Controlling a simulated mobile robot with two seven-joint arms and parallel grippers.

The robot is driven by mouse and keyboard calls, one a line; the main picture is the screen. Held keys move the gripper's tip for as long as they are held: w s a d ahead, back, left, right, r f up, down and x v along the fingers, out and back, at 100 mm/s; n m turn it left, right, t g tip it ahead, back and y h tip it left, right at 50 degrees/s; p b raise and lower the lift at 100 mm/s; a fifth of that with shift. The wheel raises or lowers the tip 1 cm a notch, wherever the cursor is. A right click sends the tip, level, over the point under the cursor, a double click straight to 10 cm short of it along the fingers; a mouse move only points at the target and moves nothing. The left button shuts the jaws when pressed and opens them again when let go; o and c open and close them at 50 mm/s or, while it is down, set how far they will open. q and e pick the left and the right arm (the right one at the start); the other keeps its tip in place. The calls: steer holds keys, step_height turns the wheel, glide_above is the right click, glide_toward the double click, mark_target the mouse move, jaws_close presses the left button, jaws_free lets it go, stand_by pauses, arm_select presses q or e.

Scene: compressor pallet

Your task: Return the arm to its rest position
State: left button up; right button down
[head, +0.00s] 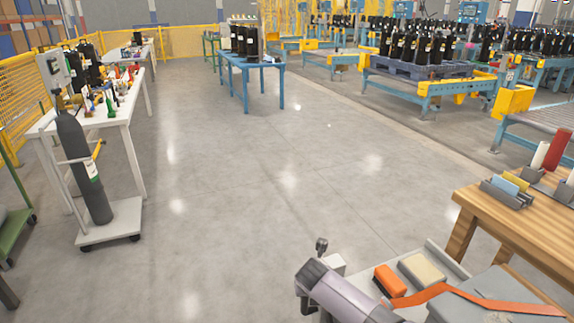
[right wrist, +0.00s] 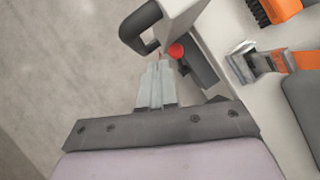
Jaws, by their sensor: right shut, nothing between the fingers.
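My right gripper (right wrist: 157,68) shows in the right wrist view with its two pale grey fingers together and nothing between them. Its tips are near a white block with a black handle (right wrist: 136,28) and a red knob (right wrist: 176,51); I cannot tell whether they touch. In the head view my right arm comes in at the bottom, over the left end of a grey tray (head: 445,255); its fingers are hidden there. My left arm and gripper are not in view.
The tray holds an orange brush (head: 390,281), a beige block (head: 422,270) and an orange strap (head: 470,291). A wooden table (head: 530,228) stands at right. A gas cylinder (head: 83,165) on a cart stands at left by a white table (head: 125,108). The middle floor is clear.

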steer(key=s+a+f+m+y, duration=0.2)
steer(key=s+f+m, duration=0.2)
steer(key=s+m, duration=0.35)
steer(key=s+a+f+m+y, duration=0.1)
steer(key=s+f+m+y, duration=0.2)
steer(key=s+f+m, duration=0.35)
steer(key=s+d+r+m+t, duration=0.2)
steer(key=s+d+r+m, duration=0.2)
steer(key=s+d+m, duration=0.2)
steer(key=s+d+r+m+t+h, duration=0.1)
steer(key=s+d+r+m, duration=0.4)
steer(key=s+m, duration=0.5)
steer(key=shift+s+d+r+m+t, duration=0.2)
steer(key=shift+d+m+t, duration=0.6)
steer(key=shift+m, duration=0.4)
